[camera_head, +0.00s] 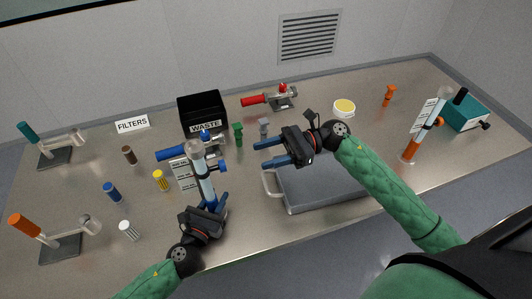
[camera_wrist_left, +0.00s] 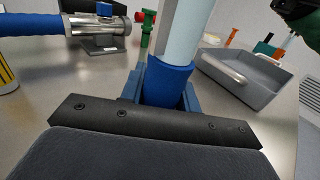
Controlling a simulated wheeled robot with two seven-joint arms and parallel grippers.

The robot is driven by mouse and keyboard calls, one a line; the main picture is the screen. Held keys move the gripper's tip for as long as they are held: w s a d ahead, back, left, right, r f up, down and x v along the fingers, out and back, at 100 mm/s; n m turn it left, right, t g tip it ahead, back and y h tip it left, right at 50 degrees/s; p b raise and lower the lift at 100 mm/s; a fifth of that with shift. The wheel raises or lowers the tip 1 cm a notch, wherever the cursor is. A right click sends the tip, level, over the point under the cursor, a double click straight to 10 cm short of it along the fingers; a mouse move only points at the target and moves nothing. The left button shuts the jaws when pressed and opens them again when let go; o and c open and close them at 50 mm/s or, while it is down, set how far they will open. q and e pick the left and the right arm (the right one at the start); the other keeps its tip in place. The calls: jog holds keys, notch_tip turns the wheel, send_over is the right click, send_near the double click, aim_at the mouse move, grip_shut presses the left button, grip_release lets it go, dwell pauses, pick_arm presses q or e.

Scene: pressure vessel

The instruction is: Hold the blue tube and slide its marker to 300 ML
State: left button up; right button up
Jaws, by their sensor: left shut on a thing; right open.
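The blue tube (camera_head: 203,172) stands upright near the front middle of the table, a clear cylinder with a blue lower part. My left gripper (camera_head: 211,204) is shut on its lower part. In the left wrist view the blue base (camera_wrist_left: 167,84) sits between the fingers, with the pale cylinder rising above. A blue marker (camera_head: 223,166) sticks out on the tube's right side. A white label scale (camera_head: 182,172) is at its left; its text is too small to read. My right gripper (camera_head: 268,152) is open and empty, to the right of the marker and apart from it.
A blue-handled valve (camera_head: 171,154) lies just behind the tube. A grey tray (camera_head: 325,199) is under my right arm. The black waste bin (camera_head: 202,107) is behind. An orange tube (camera_head: 411,146) stands at right. Several small filters, like the yellow one (camera_head: 160,181), stand at left.

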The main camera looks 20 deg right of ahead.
pick_arm(q)
jog(key=o, duration=1.2)
jog(key=shift+s+a, duration=0.1)
jog(key=v, duration=1.1)
jog(key=shift+s+a, duration=0.25)
jog(key=shift+s, duration=0.1)
